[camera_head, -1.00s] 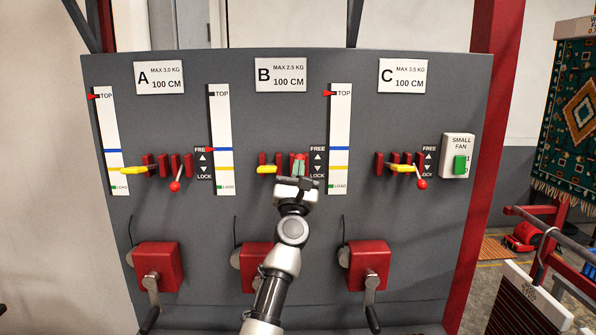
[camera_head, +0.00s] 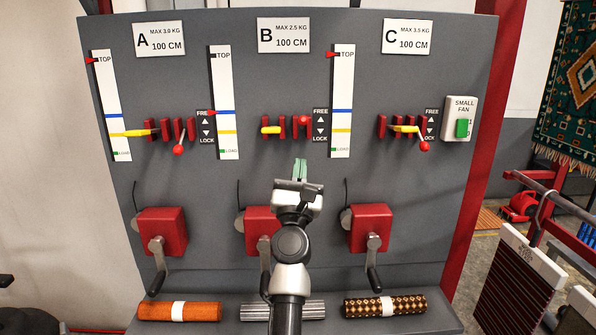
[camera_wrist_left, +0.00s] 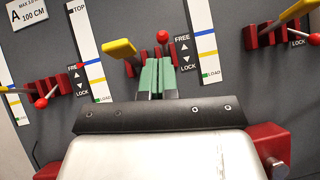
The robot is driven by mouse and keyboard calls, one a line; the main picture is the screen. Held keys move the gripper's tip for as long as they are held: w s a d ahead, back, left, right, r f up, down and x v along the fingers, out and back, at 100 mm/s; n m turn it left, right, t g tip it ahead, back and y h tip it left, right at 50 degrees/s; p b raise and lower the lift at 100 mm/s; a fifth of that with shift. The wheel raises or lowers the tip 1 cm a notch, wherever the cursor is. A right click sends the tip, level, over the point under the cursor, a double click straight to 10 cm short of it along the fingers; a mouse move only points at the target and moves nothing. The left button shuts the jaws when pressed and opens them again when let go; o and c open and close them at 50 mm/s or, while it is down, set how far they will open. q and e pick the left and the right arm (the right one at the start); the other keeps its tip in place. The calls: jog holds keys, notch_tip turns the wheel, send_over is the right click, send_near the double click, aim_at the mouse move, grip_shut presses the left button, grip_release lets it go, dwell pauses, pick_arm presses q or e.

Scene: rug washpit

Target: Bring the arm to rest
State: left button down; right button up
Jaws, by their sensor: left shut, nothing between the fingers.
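My left arm reaches up the middle of the head view. Its gripper (camera_head: 300,170) is shut and empty, with its green fingers together, below the B lever block and in front of the grey panel (camera_head: 270,185). The B lever's red knob (camera_head: 304,120) points up towards FREE, beside a yellow handle (camera_head: 271,130). In the left wrist view the green fingertips (camera_wrist_left: 157,76) appear just below the B lever's red knob (camera_wrist_left: 162,37); the gap in depth is hard to tell. My right gripper is not in view.
Red winch boxes with cranks stand under A (camera_head: 162,232), B (camera_head: 259,222) and C (camera_head: 371,228); my arm partly hides B's. Rolled rugs lie below: orange (camera_head: 200,311), grey (camera_head: 254,311) and patterned (camera_head: 412,302). A rug rack (camera_head: 545,190) stands at the right.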

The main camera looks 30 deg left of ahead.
pick_arm(q)
jog(key=shift+s+a, duration=0.1)
jog(key=shift+s, duration=0.5)
jog(key=shift+w+f, duration=0.1)
